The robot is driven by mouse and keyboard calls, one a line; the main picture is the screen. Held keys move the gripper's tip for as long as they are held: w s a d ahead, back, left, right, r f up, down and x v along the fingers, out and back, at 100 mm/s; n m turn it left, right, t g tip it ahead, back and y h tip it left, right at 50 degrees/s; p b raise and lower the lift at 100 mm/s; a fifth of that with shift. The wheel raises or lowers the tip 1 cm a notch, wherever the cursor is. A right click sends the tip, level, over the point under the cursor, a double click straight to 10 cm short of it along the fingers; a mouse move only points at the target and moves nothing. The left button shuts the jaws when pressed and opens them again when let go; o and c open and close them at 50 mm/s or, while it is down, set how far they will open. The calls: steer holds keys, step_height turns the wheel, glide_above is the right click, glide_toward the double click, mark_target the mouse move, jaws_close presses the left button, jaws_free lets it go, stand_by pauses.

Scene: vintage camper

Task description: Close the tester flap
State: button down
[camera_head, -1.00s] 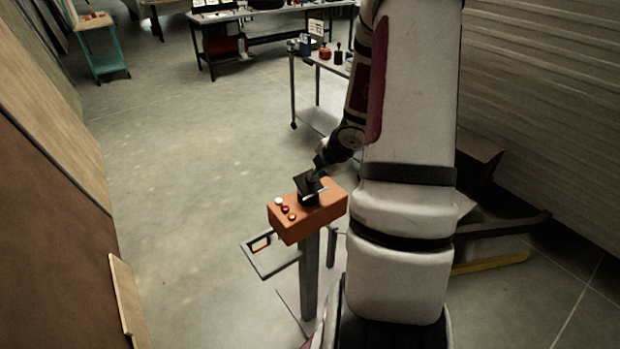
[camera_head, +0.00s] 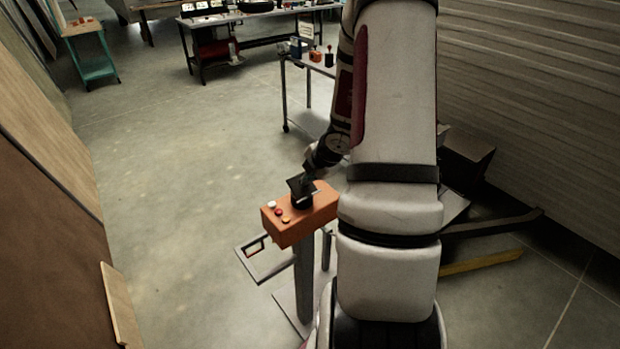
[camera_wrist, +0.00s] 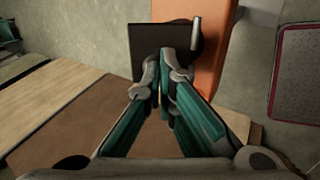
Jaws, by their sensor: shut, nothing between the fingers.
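The tester is an orange box (camera_head: 318,210) on a grey post in the head view, with several small buttons on its near left end. A dark flap (camera_head: 296,187) stands raised and tilted over a round black part on top of the box. My gripper (camera_head: 309,178) is at the flap's right side. In the wrist view the flap (camera_wrist: 150,36) is a black plate just beyond my shut fingertips (camera_wrist: 167,58), overlapping the orange box (camera_wrist: 212,62). The fingers are together and empty. I cannot tell whether they touch the flap.
A grey frame (camera_head: 262,270) juts out low left of the post. A wooden panel (camera_head: 50,200) stands on the left. A bench (camera_head: 318,62) with small items is behind, and a corrugated wall (camera_head: 530,90) is on the right. The floor left of the tester is clear.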

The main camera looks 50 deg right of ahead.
mark_target(299, 178)
steer(key=shift+w+d, duration=0.1)
steer(key=shift+w, duration=0.35)
steer(key=shift+w+d+f, duration=0.1)
steer(key=shift+w, duration=0.25)
steer(key=shift+w+d+f, duration=0.1)
steer(key=shift+w+f, duration=0.1)
steer(key=shift+w, duration=0.2)
steer(key=shift+w+d+f, duration=0.1)
steer(key=shift+w+f, duration=0.05)
steer(key=shift+w, duration=0.35)
steer(key=shift+s+a, duration=0.15)
steer(key=shift+s, duration=0.65)
steer(key=v, duration=1.1)
steer(key=shift+s+r, duration=0.2)
steer(key=shift+r, duration=0.15)
steer(key=shift+a, duration=0.1)
